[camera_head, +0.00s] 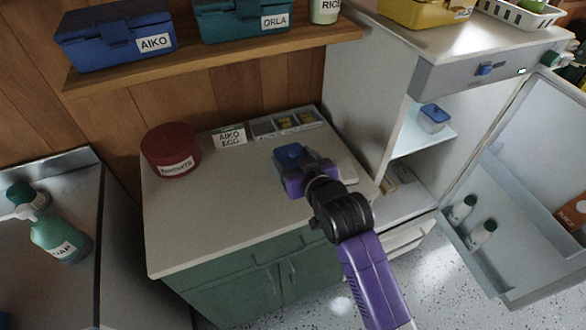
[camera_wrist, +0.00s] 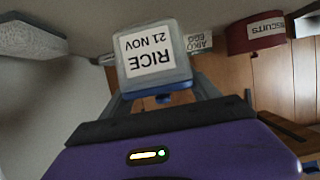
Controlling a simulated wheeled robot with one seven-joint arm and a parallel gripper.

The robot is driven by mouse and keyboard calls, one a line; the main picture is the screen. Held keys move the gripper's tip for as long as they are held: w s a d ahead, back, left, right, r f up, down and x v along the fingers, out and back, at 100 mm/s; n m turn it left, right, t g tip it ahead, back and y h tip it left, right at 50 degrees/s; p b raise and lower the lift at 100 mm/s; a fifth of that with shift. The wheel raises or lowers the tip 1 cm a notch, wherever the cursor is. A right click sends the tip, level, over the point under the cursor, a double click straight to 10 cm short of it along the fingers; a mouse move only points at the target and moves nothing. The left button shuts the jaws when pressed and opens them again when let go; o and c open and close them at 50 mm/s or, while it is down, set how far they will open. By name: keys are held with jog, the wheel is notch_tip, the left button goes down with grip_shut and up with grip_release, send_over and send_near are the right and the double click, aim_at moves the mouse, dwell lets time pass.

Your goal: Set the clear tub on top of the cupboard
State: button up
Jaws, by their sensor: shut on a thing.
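The clear tub with a blue lid (camera_head: 290,155) is in my gripper (camera_head: 298,168), over the back right part of the cupboard top (camera_head: 215,215). In the wrist view, which is upside down, the tub (camera_wrist: 156,52) shows a white label reading RICE 21 NOV between the fingers of my gripper (camera_wrist: 162,92). My gripper is shut on the tub, and the tub looks level. I cannot tell whether its base touches the cupboard top. My gripper hides part of the tub in the head view.
A red biscuits tin (camera_head: 170,150), an AIKO EGG card (camera_head: 229,136) and a divided tray (camera_head: 284,123) stand at the back of the cupboard. The open fridge (camera_head: 365,75) is close on the right, with another blue-lidded tub (camera_head: 434,118) inside. The cupboard's front left is clear.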

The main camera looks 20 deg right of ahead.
jog(key=shift+f, duration=2)
jog(key=shift+f, duration=0.1)
jog(key=o, duration=1.6)
jog(key=b+v, duration=0.1)
jog(key=v, duration=1.1)
